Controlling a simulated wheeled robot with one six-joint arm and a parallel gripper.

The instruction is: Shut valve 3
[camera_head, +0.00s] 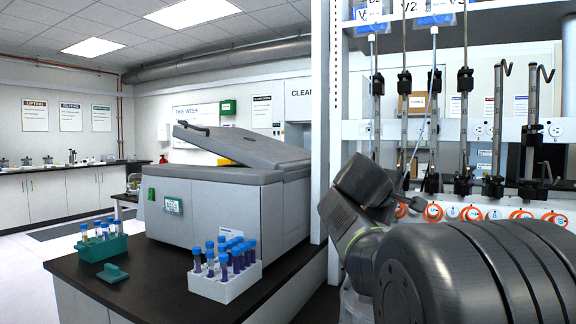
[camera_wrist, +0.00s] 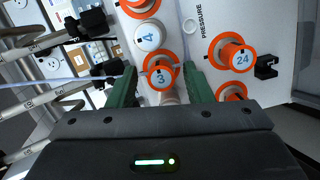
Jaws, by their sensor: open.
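Valve 3 (camera_wrist: 161,76) is a round orange-and-white knob marked "3" on the white panel, near the middle of the wrist view. My gripper (camera_wrist: 160,72) is open, with one dark green finger on the left of the knob and one on the right. The knob sits between them; I cannot tell whether either finger touches it. The lower part of the view is covered by my gripper's body. In the head view, my arm blocks part of the valve row, and I cannot pick out valve 3 or my gripper there.
Valve 4 (camera_wrist: 149,37) is just above valve 3. Black clamps (camera_wrist: 90,22) on rods are at left. A tube rack (camera_head: 225,285) stands on the dark bench.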

